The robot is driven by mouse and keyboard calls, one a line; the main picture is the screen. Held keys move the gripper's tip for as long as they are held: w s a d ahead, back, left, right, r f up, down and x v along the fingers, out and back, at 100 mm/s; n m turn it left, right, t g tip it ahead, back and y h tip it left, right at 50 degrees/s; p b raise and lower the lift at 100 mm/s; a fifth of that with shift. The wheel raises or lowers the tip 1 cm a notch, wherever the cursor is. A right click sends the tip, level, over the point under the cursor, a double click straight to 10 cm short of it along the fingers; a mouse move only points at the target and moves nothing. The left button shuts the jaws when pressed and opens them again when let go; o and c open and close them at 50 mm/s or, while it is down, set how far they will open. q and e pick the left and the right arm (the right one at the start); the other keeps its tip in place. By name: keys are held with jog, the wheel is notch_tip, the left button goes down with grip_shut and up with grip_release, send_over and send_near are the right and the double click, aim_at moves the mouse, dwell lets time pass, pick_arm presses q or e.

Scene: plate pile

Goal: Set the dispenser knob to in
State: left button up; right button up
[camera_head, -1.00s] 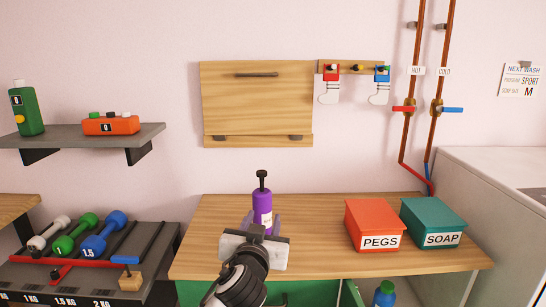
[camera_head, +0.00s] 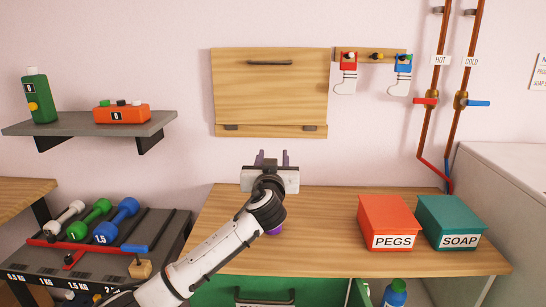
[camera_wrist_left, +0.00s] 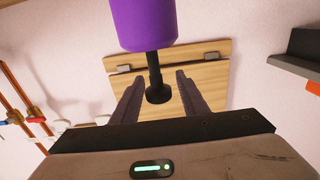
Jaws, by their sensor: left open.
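The dispenser is a purple bottle with a black stem and a round black knob on top. In the left wrist view, which is upside down, the purple bottle (camera_wrist_left: 142,22) is at the top and the black knob (camera_wrist_left: 158,93) appears between the two fingers. Whether the knob lies at the fingers' depth is hard to tell. In the head view only a bit of the purple bottle (camera_head: 277,230) shows behind my left arm; its knob is hidden. My left gripper (camera_head: 272,158) is open, fingers up, around knob height; its fingers also show in the wrist view (camera_wrist_left: 159,80). My right gripper is not in view.
A red PEGS box (camera_head: 388,222) and a teal SOAP box (camera_head: 450,222) stand to the right on the wooden counter (camera_head: 325,245). A wooden panel (camera_head: 270,95) hangs behind. A dumbbell rack (camera_head: 100,240) is at left. The counter between bottle and PEGS box is clear.

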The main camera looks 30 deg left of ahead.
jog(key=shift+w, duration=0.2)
pick_arm(q)
grip_shut()
notch_tip(320, 180, down, 4)
jog(key=b, duration=0.3)
jog(key=shift+b, duration=0.3)
grip_release()
jog(key=shift+f, duration=0.15)
jog(key=shift+r, duration=0.2)
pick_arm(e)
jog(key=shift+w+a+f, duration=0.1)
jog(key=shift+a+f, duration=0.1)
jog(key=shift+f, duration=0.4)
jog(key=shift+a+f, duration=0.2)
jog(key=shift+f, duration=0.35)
